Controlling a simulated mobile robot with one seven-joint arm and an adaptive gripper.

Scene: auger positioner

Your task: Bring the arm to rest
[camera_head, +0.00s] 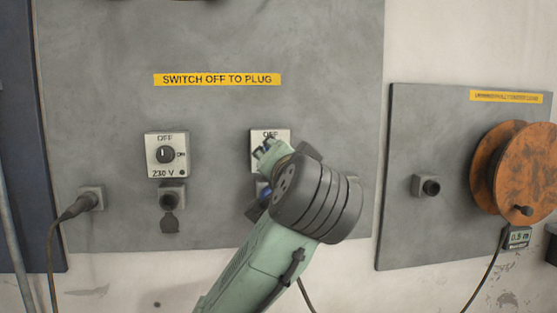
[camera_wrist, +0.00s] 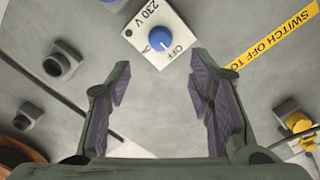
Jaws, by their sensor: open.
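My gripper is open and empty; its two fingers (camera_wrist: 156,105) stand apart in the wrist view, facing the grey wall panel. In the wrist view a white switch box (camera_wrist: 160,34) with a blue knob shows just beyond and between the fingertips, apart from them. Its labels read "230 V" and "OFF". In the head view my green arm reaches up from the bottom, and its dark wrist covers most of the right-hand switch box (camera_head: 257,136). My gripper (camera_head: 262,160) is partly hidden there by the wrist, in front of that box.
A left switch box (camera_head: 166,154) has a black knob, with a socket (camera_head: 172,200) below. A plug with cable (camera_head: 80,205) sits in the far-left socket. An orange cable reel (camera_head: 510,172) stands at right beside another socket (camera_head: 428,186). A yellow label (camera_head: 217,79) is above.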

